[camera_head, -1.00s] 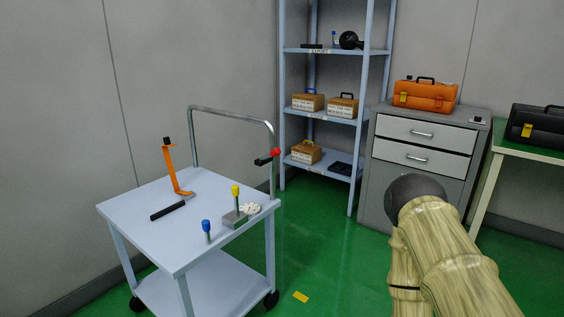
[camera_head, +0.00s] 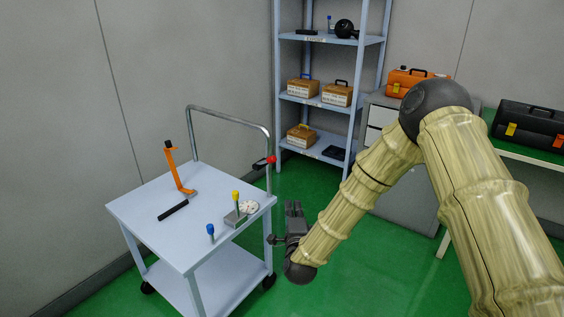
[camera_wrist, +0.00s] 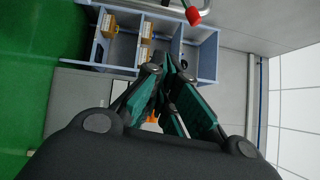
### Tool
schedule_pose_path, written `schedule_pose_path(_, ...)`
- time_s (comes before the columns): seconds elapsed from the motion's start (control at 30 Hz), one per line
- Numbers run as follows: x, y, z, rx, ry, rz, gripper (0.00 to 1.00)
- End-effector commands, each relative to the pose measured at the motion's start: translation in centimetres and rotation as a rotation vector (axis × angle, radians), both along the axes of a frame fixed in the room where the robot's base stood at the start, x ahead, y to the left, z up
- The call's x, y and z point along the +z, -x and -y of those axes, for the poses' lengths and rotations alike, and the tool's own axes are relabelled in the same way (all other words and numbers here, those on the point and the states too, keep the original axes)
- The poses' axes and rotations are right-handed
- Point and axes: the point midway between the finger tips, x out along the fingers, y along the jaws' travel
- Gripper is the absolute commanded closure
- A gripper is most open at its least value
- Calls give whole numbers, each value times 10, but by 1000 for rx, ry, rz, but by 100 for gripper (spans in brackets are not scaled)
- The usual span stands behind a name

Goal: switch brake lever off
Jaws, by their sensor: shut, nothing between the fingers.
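A short black lever with a red knob (camera_head: 271,160) is on the right post of the cart's handle. The red knob (camera_wrist: 194,17) also shows at the top edge of the wrist view. An orange lever with a black grip (camera_head: 173,168) stands tilted on the cart top. A blue-knobbed lever (camera_head: 210,231) and a yellow-knobbed lever (camera_head: 235,198) stand near the front right edge. No label tells which is the brake lever. My gripper (camera_head: 293,206) is shut and empty right of the cart, below the red knob and apart from it. Its fingers (camera_wrist: 170,62) meet in the wrist view.
The cart top (camera_head: 150,204) also holds a black bar (camera_head: 173,211) and a white round wheel (camera_head: 248,207). A metal shelf (camera_head: 315,98) with boxes stands behind. Grey drawers and a bench with a black toolbox (camera_head: 530,123) are at right. Green floor lies open between.

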Motion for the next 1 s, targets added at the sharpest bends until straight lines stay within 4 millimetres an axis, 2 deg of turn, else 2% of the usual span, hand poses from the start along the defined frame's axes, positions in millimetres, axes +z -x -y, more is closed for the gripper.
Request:
schedule_pose_path(0.03,18,-6,-1,-9,-34,30,100)
schedule_pose_path(0.17,35,-12,-3,-18,-85,68,100)
schedule_pose_path(0.5,36,-12,-3,-18,-89,71,100)
schedule_pose_path(0.63,37,-18,-4,-18,-88,71,100)
schedule_pose_path(0.77,40,-33,-4,-18,-87,72,100)
schedule_pose_path(1.0,45,-71,-5,-17,-87,72,100)
